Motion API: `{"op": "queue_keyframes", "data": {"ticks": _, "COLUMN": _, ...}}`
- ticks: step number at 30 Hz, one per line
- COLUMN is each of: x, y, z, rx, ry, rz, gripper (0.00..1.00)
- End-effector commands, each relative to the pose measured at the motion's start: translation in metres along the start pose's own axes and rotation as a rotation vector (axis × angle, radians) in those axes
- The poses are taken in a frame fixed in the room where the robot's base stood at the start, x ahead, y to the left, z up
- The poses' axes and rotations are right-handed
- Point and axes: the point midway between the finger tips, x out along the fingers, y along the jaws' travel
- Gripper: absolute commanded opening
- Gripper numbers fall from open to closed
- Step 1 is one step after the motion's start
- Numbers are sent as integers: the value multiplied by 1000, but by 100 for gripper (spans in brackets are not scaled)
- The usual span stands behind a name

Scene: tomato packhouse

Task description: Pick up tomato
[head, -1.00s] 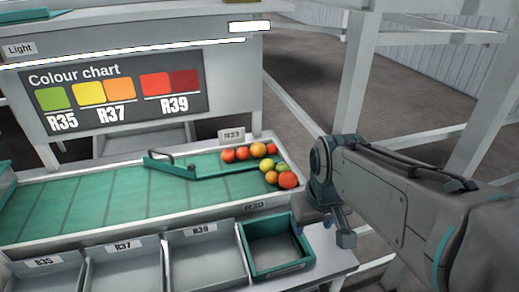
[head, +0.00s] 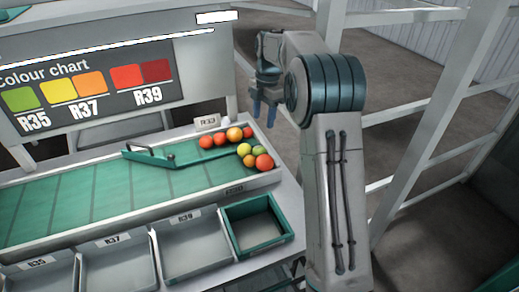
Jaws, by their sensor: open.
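Several tomatoes, red, orange, yellow and green, sit at the right end of the green sorting belt (head: 85,200). A back row of red and orange tomatoes (head: 220,137) lies behind the green diverter bar (head: 160,157). A yellow, a green and a red tomato (head: 264,163) lie in front of it. My gripper (head: 263,112) is open and empty, pointing down just beyond the belt's right end, above and to the right of the tomatoes. It appears apart from all of them.
Grey bins labelled R35, R37 and R39 (head: 190,252) line the front, with an empty green-rimmed crate (head: 284,243) at their right. A colour chart (head: 95,88) stands behind the belt. White frame posts (head: 401,165) rise on the right.

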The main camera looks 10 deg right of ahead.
Motion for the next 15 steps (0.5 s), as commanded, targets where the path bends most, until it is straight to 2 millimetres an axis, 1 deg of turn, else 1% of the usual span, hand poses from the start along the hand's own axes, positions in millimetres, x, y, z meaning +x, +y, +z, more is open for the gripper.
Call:
{"op": "queue_keyframes", "data": {"ticks": 3, "x": 4, "y": 9, "z": 7, "rx": -83, "ry": 12, "rz": -6, "gripper": 50}}
{"op": "queue_keyframes", "data": {"ticks": 5, "x": 8, "y": 11, "z": 8, "rx": -106, "ry": 15, "rz": -9, "gripper": 50}}
{"op": "queue_keyframes", "data": {"ticks": 8, "x": 20, "y": 12, "z": 9, "rx": -121, "ry": 19, "rz": -12, "gripper": 50}}
{"op": "queue_keyframes", "data": {"ticks": 15, "x": 67, "y": 11, "z": 7, "rx": -120, "ry": 18, "rz": -13, "gripper": 50}}
